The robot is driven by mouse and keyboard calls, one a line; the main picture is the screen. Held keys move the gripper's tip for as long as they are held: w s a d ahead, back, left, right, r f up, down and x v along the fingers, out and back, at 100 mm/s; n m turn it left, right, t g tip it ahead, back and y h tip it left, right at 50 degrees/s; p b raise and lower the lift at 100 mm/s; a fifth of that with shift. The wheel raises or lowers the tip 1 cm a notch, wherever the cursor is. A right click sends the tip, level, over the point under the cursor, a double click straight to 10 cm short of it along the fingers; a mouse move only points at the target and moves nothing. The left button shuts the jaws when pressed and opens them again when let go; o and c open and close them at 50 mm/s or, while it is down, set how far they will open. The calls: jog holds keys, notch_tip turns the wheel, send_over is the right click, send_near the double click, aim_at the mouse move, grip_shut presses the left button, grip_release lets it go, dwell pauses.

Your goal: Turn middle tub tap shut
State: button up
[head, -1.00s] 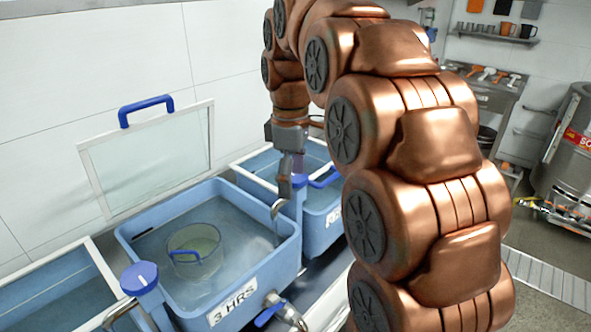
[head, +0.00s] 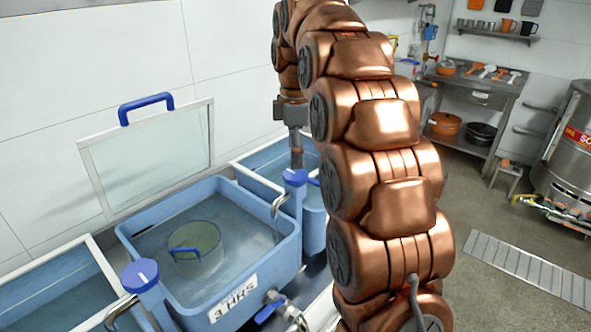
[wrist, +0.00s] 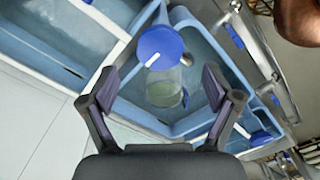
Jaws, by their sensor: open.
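The middle tub (head: 290,250), blue and labelled "3 HRS", stands between two other tubs in the head view. Its tap (head: 295,177) has a round blue knob on a post at the far right corner, with a curved metal spout over the tub. In the wrist view the same tap knob (wrist: 160,45) shows a white mark, ahead of and between the fingers. My gripper (head: 296,160) points down just above the knob in the head view. In the wrist view my gripper (wrist: 161,78) is open and empty. I cannot tell whether it touches the knob.
A glass jar (head: 197,248) sits in the middle tub. The raised glass lid (head: 150,150) stands behind it. Another blue-knobbed tap (head: 140,277) is at the near left corner, and a blue-lever drain valve (head: 270,307) is in front.

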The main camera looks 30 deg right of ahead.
aim_at(295, 174)
jog(key=shift+f+p, duration=0.6)
jog(key=shift+f, duration=1.85)
jog(key=c, duration=1.2)
